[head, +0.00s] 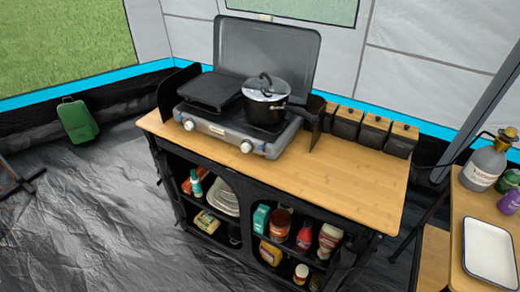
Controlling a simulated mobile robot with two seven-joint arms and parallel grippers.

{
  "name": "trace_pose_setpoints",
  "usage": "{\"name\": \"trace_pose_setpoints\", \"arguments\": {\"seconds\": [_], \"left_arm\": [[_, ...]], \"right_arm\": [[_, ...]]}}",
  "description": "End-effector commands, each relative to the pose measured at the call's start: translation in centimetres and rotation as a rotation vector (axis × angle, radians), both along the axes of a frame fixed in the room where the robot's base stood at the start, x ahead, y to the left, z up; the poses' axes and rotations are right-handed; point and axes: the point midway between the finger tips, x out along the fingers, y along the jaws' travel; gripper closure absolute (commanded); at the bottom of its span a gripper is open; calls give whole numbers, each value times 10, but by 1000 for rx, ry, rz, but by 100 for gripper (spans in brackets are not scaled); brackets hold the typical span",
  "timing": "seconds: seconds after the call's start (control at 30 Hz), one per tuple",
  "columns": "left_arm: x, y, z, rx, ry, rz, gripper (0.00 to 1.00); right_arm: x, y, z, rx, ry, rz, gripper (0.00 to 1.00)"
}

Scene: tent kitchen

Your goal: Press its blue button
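A two-burner camping stove (232,127) with a raised grey lid (265,52) stands on the wooden counter top (330,180). A black griddle plate (208,90) covers the left burner, and a pot with a glass lid (265,97) sits on the right burner. Neither of my grippers is in view.
Shelves below hold bottles and jars (281,224). A side table at right carries a white tray (490,251) and a grey bottle (484,166). A green case (78,121) stands at left. The dark floor (95,225) is clear.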

Motion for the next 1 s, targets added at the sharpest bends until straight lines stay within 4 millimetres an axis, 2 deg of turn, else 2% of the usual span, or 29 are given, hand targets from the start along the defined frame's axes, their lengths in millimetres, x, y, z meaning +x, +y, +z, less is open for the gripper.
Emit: {"name": "trace_pose_setpoints", "arguments": {"seconds": [0.3, 0.5, 1.0], "left_arm": [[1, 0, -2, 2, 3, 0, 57], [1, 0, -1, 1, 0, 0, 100], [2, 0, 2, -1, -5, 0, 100]], "right_arm": [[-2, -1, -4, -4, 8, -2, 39], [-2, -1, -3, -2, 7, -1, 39], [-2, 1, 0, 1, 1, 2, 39]]}}
